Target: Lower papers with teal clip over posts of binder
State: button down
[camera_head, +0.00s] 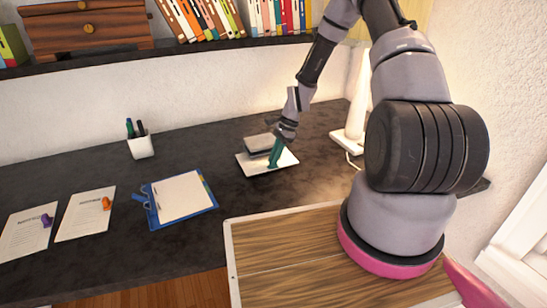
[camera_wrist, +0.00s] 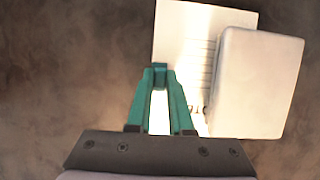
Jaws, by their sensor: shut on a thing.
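My gripper (camera_head: 275,160) has teal fingers that reach down to the white papers (camera_head: 255,166) at the back of the desk. In the wrist view the fingertips (camera_wrist: 160,75) are closed together on a small teal piece, which I take as the teal clip; fingers and clip are hard to tell apart. The papers also show in the wrist view (camera_wrist: 180,35), beneath and beyond the fingers. I cannot tell whether they touch the desk. The blue binder (camera_head: 153,214) lies open-faced left of my gripper, with a white sheet on it and blue metal-like parts at its left edge.
A grey-white box (camera_head: 258,143) sits against the papers and covers part of them in the wrist view (camera_wrist: 258,80). Papers with a purple clip (camera_head: 47,220) and an orange clip (camera_head: 106,203) lie far left. A pen cup (camera_head: 141,147) stands behind. Desk between papers and binder is clear.

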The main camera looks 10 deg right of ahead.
jog(key=shift+s+d, duration=0.25)
jog(key=shift+s, duration=1)
jog(key=shift+s+d, duration=0.2)
jog(key=shift+s, duration=1.1)
jog(key=shift+s+d, duration=0.25)
jog(key=shift+s, duration=1)
jog(key=c, duration=0.7)
grip_release()
jog(key=shift+c, duration=0.2)
